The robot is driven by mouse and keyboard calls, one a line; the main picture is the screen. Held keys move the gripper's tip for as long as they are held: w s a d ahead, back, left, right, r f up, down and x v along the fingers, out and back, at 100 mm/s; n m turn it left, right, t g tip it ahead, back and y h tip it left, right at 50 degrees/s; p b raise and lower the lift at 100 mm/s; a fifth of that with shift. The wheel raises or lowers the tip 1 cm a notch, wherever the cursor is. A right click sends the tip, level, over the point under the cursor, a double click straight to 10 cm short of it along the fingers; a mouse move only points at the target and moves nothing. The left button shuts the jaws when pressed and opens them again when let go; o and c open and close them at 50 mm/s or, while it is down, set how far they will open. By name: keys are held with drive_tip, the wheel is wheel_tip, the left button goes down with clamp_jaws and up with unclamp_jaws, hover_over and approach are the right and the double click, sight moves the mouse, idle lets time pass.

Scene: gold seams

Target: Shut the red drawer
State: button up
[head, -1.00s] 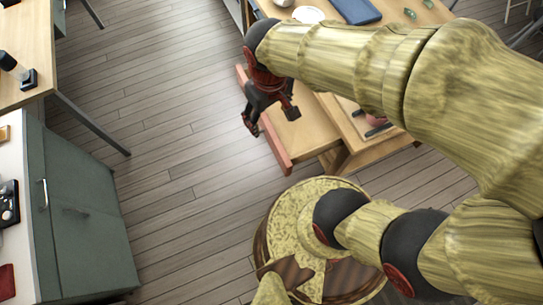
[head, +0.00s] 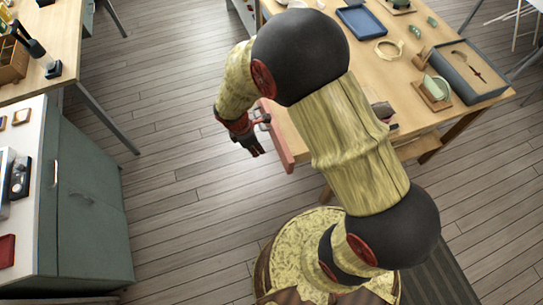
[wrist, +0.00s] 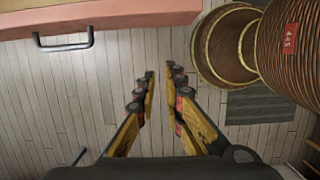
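The red drawer's front (head: 276,140) shows at the left side of the wooden table in the head view, with some light wood of the drawer behind it. My arm hides much of it, so how far it stands out is hard to tell. The wrist view shows the red front (wrist: 120,18) along the top, with its black bar handle (wrist: 65,42) at the upper left. My gripper (head: 258,148) is on the outer side of the front, close to it. In the wrist view my gripper (wrist: 160,72) is empty, its fingertips apart, over bare floor.
The wooden table (head: 400,60) carries a blue tray (head: 361,21), a grey tray (head: 466,70) and several small pieces. A green cabinet (head: 90,200) stands at the left, with a wooden bench (head: 65,45) beyond it. The floor between them and the drawer is clear.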

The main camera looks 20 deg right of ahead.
drive_tip(key=shift+s+d+f, duration=0.1)
drive_tip(key=shift+f, duration=0.3)
drive_tip(key=shift+c, duration=0.5)
drive_tip(key=b+x, duration=0.3)
drive_tip(key=x, duration=0.6)
drive_tip(key=shift+f+b, duration=0.15)
drive_tip(key=shift+b, duration=0.2)
clamp_jaws()
drive_tip(key=shift+d+b, duration=0.4)
drive_tip(key=shift+d, duration=1.6)
drive_tip(key=shift+d, duration=0.1)
drive_tip(key=d+p, duration=0.6)
drive_tip(key=d, duration=1.6)
drive_tip(key=shift+d, duration=0.35)
drive_tip(key=shift+a, duration=0.1)
